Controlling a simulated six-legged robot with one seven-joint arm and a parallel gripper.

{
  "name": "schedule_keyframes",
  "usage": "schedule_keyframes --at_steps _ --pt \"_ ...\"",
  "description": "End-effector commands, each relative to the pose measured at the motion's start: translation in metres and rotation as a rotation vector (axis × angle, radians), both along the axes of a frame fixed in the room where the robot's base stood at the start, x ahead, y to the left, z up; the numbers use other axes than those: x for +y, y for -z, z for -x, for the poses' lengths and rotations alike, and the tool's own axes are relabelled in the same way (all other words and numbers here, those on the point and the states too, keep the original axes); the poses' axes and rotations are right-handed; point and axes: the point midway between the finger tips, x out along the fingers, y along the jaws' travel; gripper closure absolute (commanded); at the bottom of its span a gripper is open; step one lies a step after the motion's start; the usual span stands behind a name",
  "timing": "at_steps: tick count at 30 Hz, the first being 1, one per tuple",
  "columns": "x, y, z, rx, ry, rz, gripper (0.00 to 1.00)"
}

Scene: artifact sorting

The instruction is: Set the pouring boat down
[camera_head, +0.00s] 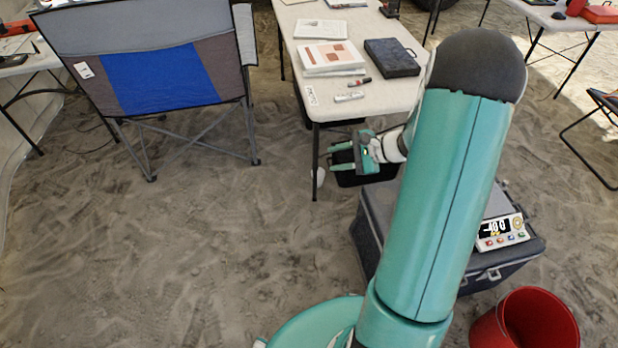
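My gripper (333,158) hangs beside the front edge of the white table, pointing left, with its two green fingers apart. I see nothing clearly held between them. A small white object (320,177) shows just below and left of the fingertips, by the table leg; it may be the pouring boat, but it is too small to be sure. I cannot tell whether it rests on the sand or touches a finger. A black bin (375,178) is below my gripper, partly hidden by it and by my arm.
The white table (335,105) holds papers, a dark case (391,57) and markers. A red bucket (495,330) stands front right. A folding chair (155,75) stands left. Sand at front left is clear.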

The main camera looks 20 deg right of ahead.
Motion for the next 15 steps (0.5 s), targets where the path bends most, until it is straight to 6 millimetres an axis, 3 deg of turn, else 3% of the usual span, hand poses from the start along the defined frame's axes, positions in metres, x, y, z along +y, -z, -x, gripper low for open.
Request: schedule_keyframes --at_steps 1,6,15 --pt "0.019 -0.02 0.002 -0.01 -0.074 0.054 0.63" --pt "0.071 -0.065 0.023 -0.031 -0.296 0.234 0.63" --pt "0.139 -0.129 0.078 -0.104 -0.644 0.585 0.63"
